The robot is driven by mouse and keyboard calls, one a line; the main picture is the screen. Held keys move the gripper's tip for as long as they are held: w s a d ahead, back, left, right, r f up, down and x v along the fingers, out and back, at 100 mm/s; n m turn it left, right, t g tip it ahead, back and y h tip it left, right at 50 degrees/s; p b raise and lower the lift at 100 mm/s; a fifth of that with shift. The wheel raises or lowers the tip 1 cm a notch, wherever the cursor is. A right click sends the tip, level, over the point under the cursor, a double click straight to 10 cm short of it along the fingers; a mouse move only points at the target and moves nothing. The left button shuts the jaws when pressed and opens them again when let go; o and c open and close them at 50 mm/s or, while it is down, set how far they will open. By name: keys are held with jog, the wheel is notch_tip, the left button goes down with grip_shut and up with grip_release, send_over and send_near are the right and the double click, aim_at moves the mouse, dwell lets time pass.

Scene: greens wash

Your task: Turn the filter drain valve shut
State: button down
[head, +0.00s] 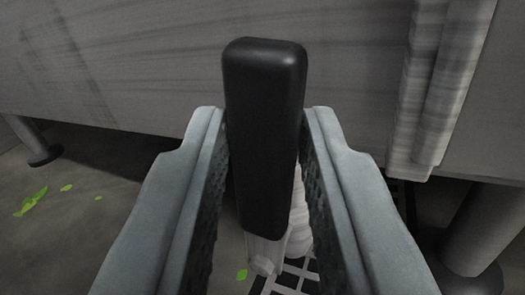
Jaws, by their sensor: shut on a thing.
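The filter drain valve shows as a black, rounded lever handle (264,130) on a light metal stem (264,252), in the middle of the head view. My gripper (265,135) is shut on the black handle, with one grey finger on each side of it. The handle's upper end sticks out past the fingertips. A pale round part (299,230), perhaps the valve body or pipe, shows partly behind the handle. The rest of the valve is hidden by the handle and the right finger.
A grey metal tank wall (150,60) fills the back, with a vertical pale post (440,80) at right. Legs stand on the floor at left (38,145) and right (475,235). A floor grate (290,278) lies below. Green leaf bits (32,200) lie on the floor at left.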

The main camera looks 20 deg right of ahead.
jog(key=shift+s+d+f+m, duration=0.15)
jog(key=shift+s+d+m, duration=0.2)
jog(key=shift+m, duration=0.35)
jog(key=shift+s, duration=0.1)
jog(key=c, duration=1.3)
grip_release()
jog(key=shift+o, duration=0.2)
jog(key=shift+a, duration=0.1)
